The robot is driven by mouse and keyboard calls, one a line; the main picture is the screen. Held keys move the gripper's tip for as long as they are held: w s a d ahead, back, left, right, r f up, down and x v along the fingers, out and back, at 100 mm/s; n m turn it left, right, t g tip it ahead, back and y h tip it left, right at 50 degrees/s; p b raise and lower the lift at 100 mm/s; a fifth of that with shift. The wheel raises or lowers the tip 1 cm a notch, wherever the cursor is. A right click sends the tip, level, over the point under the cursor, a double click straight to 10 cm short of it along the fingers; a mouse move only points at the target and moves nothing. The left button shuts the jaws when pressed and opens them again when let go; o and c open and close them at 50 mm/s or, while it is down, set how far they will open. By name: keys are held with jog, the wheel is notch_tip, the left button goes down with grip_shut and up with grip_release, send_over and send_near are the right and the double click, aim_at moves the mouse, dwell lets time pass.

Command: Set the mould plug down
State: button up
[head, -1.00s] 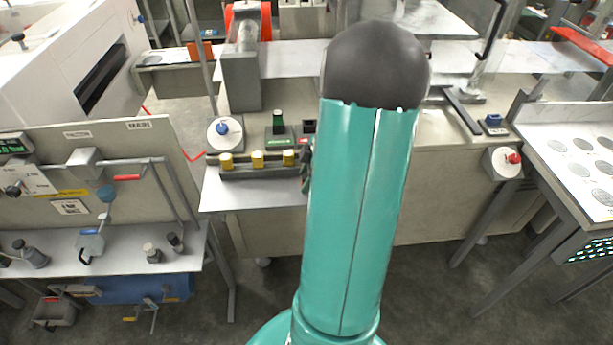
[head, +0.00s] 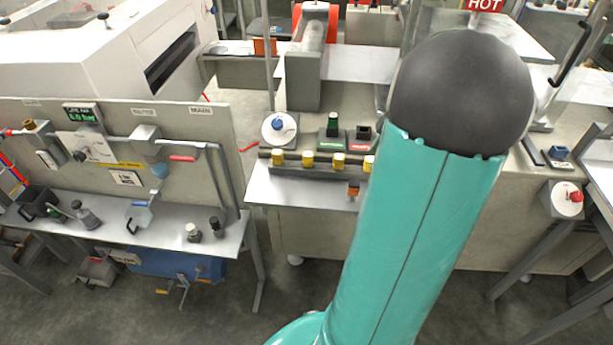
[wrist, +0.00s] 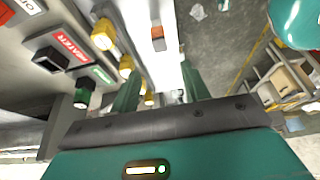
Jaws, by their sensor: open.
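A small orange and dark piece (head: 353,188), which I take for the mould plug, stands on the pale front shelf (head: 300,194), in front of the row of yellow-topped pieces. In the wrist view the orange piece (wrist: 158,40) shows ahead of my fingers, apart from them. My gripper (wrist: 160,72) is open, its two green fingers spread with nothing seen held between them. In the head view my teal arm hides the gripper and part of the shelf.
Several yellow-topped pieces (head: 308,159) sit in a grey rack. Behind them are a green button (head: 333,122), a black button (head: 363,130) and a blue-knobbed dial (head: 279,127). A bench with a panel (head: 110,150) stands at the left. Grey floor is open in front.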

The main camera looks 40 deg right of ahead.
jog(key=w+a+r+m+h, duration=0.1)
jog(key=w+a+r+m, duration=0.2)
jog(key=a, duration=0.7)
jog(key=w+a+r+h, duration=0.1)
jog(key=w+a+r, duration=0.3)
jog(key=a, duration=0.6)
jog(key=s+a+r+m+t, duration=0.1)
jog(key=s+a+m, duration=0.1)
jog(key=a, duration=0.7)
jog(key=s+a+r+m+t, duration=0.1)
jog(key=s+a+m, duration=0.2)
jog(key=a, duration=0.7)
jog(key=shift+s+r+h, duration=0.35)
jog(key=shift+s+h, duration=0.05)
jog(key=shift+s, duration=0.25)
